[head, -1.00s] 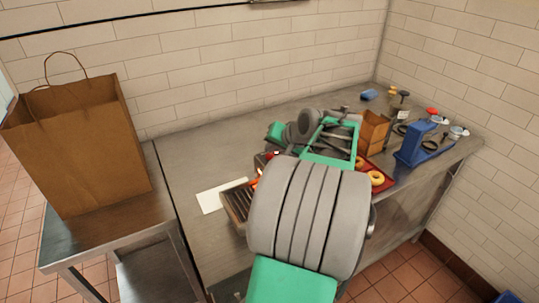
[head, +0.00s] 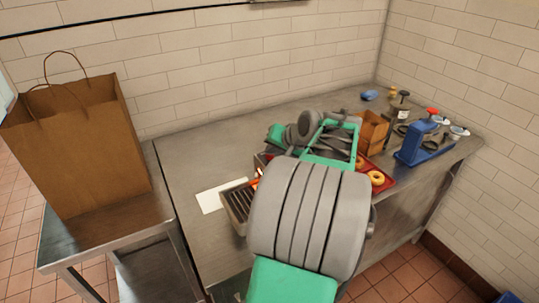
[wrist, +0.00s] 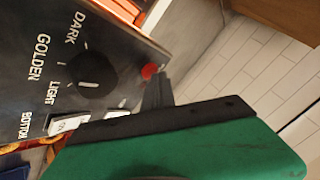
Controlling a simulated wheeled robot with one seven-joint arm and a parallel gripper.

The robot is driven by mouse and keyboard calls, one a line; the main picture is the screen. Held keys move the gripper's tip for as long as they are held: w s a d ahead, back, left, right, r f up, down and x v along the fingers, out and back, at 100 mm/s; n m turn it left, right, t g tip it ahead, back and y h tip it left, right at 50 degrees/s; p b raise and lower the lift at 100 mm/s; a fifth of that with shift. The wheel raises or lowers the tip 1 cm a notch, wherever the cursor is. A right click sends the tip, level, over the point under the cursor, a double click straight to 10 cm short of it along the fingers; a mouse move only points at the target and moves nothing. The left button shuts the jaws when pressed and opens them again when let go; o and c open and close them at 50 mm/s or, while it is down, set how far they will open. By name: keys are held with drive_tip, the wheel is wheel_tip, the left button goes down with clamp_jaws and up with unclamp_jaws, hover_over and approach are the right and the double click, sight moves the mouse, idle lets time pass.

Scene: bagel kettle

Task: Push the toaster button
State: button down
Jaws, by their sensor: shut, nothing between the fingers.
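The toaster (head: 238,203) stands on the metal table, mostly hidden behind my arm in the head view. In the wrist view its dark front panel (wrist: 45,70) shows a black dial (wrist: 98,74) marked DARK, GOLDEN and LIGHT. A round red button (wrist: 150,71) lies above and right of the dial. White rocker switches (wrist: 68,124) sit below the dial. My gripper (wrist: 160,85) is shut and empty. Its narrow dark tip appears right beside the red button; I cannot tell whether they touch. The fingertips are not clear in the head view.
A red tray with bagels (head: 378,179) and a wooden box (head: 373,130) stand right of my arm. A blue stand (head: 422,142) is farther right. A white sheet (head: 220,195) lies left of the toaster. A paper bag (head: 80,145) stands on the left table.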

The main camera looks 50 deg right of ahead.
drive_tip(key=shift+r, duration=0.4)
wheel_tip(320, 180, up, 6)
drive_tip(key=p, duration=0.5)
drive_tip(key=shift+a, duration=0.1)
drive_tip(key=w+a+f+n+g+y+b, duration=0.2)
drive_tip(key=a+n, duration=0.5)
drive_tip(key=a, duration=2)
drive_tip(key=s+a+f+n+g, duration=0.2)
drive_tip(key=s+a+f+n, duration=0.1)
drive_tip(key=s+a, duration=0.5)
drive_tip(key=shift+s+a+f+n+b, duration=0.35)
drive_tip(key=shift+a+n, duration=0.15)
drive_tip(key=shift+a, duration=0.15)
